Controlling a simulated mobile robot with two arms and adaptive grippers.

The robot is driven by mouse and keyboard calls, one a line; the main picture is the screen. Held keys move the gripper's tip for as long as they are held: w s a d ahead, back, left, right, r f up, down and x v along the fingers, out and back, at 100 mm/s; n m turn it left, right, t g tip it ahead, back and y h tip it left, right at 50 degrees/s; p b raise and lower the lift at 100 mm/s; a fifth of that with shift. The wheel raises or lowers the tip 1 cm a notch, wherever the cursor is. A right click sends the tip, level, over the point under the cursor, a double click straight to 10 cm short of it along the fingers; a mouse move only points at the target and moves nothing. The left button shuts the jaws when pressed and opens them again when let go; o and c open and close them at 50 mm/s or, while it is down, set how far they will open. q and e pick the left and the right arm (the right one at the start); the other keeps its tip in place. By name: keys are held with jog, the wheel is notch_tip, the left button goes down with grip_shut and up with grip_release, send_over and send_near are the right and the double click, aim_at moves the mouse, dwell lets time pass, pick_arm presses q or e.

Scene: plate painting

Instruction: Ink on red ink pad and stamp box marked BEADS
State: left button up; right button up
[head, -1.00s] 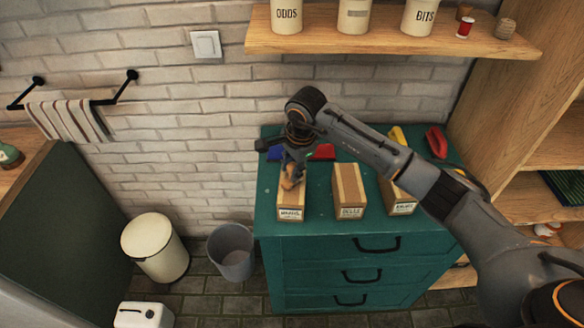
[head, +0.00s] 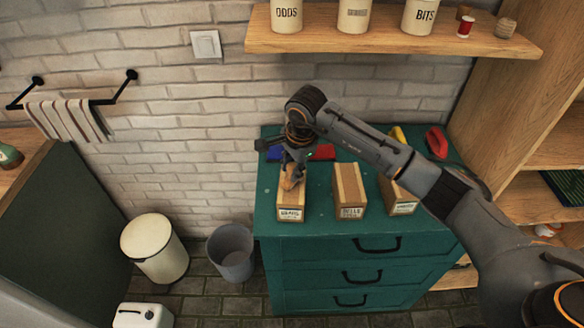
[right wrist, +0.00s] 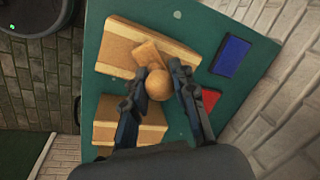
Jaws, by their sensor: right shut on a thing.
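My right gripper (head: 291,168) is shut on a wooden stamp (head: 288,182) above the left cardboard box (head: 291,203). In the right wrist view the fingers (right wrist: 157,74) hold the stamp's round knob (right wrist: 158,87), with its block over the box top (right wrist: 118,42); I cannot tell if they touch. The middle box (head: 349,190) and right box (head: 402,203) stand beside it. Their front labels are small; the middle one seems to read BELLS, and BEADS is not clearly legible. The red ink pad (head: 321,152) and blue ink pad (head: 275,153) lie behind. My left gripper is not in view.
The boxes stand on a green drawer cabinet (head: 322,222) against a brick wall. A red object (head: 437,142) and a yellow one (head: 398,134) lie at its back right. A shelf with canisters (head: 353,16) hangs above. Bins (head: 231,252) stand left on the floor.

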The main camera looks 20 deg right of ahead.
jog(key=shift+s+f, duration=0.1)
jog(key=shift+f, duration=0.05)
jog(key=shift+p+v, duration=0.45)
jog(key=shift+v, duration=0.45)
jog(key=shift+w+r+p, duration=0.15)
jog(key=shift+r+p, duration=0.4)
jog(key=shift+r, duration=0.8)
jog(key=shift+w+r+p, duration=0.15)
jog(key=shift+r+p, duration=0.35)
jog(key=shift+r, duration=0.85)
jog(key=shift+s+f, duration=0.1)
